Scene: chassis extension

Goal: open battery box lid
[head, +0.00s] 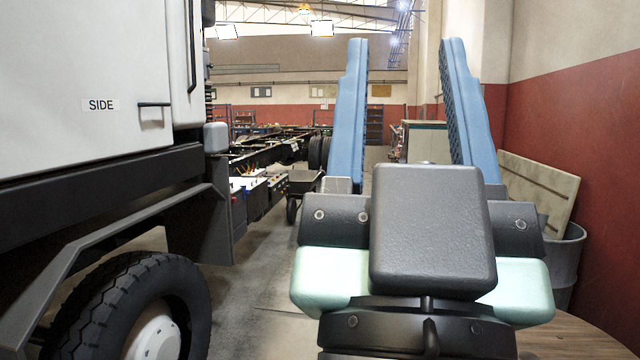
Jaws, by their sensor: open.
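My gripper (405,45) fills the middle and right foreground, with two tall blue fingers standing well apart. It is open, with nothing visible between the fingers. No battery box lid can be made out for sure. Along the truck's chassis, left of my gripper, sits a small group of box-like parts (250,184) with pale tops, coloured wires and red spots. A dark box (304,182) stands just right of them, apart from my gripper and farther away. I cannot tell which of these is the battery box.
The white truck cab (80,75) and its front wheel (125,305) take up the left side. Bare floor (265,290) runs between truck and gripper. A grey bin (564,265) with a board stands by the red wall (590,170) at right. A round wooden top (570,338) is at lower right.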

